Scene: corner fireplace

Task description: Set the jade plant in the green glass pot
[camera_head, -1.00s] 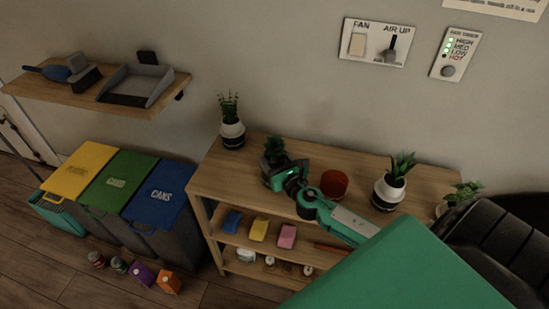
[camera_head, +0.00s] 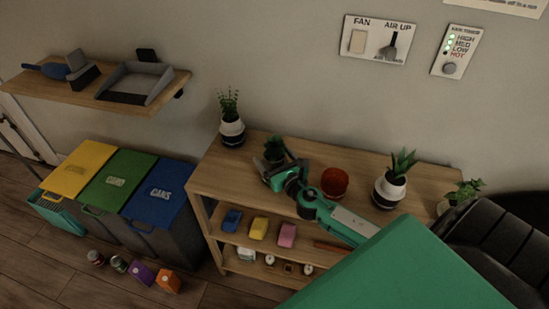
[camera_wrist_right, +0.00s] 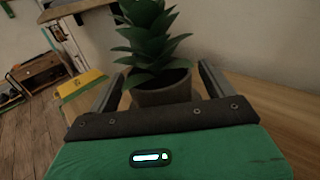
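A plant with thick, pointed green leaves (camera_wrist_right: 150,40) stands in a dark grey pot (camera_wrist_right: 163,90); I cannot tell whether it is the jade plant. In the head view this plant (camera_head: 275,149) stands on the wooden shelf top. My right gripper (camera_head: 270,168) is open at it, and the wrist view shows its two fingers on either side of the pot, with gaps. A small leafy plant (camera_head: 464,191) at the far right is partly hidden by the black chair. I cannot make out a green glass pot. My left gripper is not in view.
On the wooden shelf (camera_head: 220,180) top stand a red round pot (camera_head: 334,182) close right of my gripper, a spiky plant in a white-and-black pot (camera_head: 388,192), and another at the left (camera_head: 232,130). A black chair (camera_head: 500,235) is at right; bins (camera_head: 112,182) stand left.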

